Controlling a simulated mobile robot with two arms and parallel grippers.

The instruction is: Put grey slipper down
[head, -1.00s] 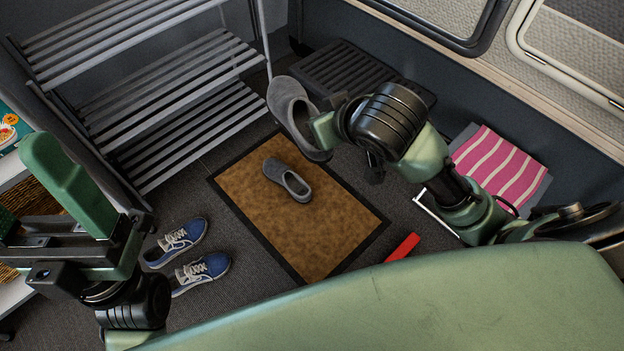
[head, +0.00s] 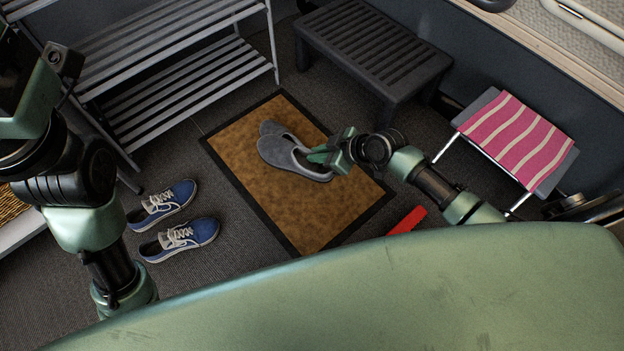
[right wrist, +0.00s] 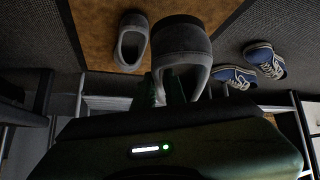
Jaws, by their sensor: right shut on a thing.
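My right gripper (head: 322,156) is shut on the rim of a grey slipper (head: 283,157) and holds it over the brown doormat (head: 290,215). The held slipper also shows large in the right wrist view (right wrist: 183,40). Whether its sole touches the mat is unclear. A second grey slipper (head: 270,127) lies on the mat, mostly hidden behind the held one in the head view. In the right wrist view that second slipper (right wrist: 131,42) stands apart, left of the held one. My left gripper is only partly in the head view at the upper left, its jaws unclear.
Blue sneakers (head: 181,240) stand on the carpet left of the mat. A slatted grey rack (head: 175,95) is at the back left, a dark step stool (head: 375,50) at the back. A stool with a pink striped cloth (head: 515,140) and a red object (head: 407,220) are at right.

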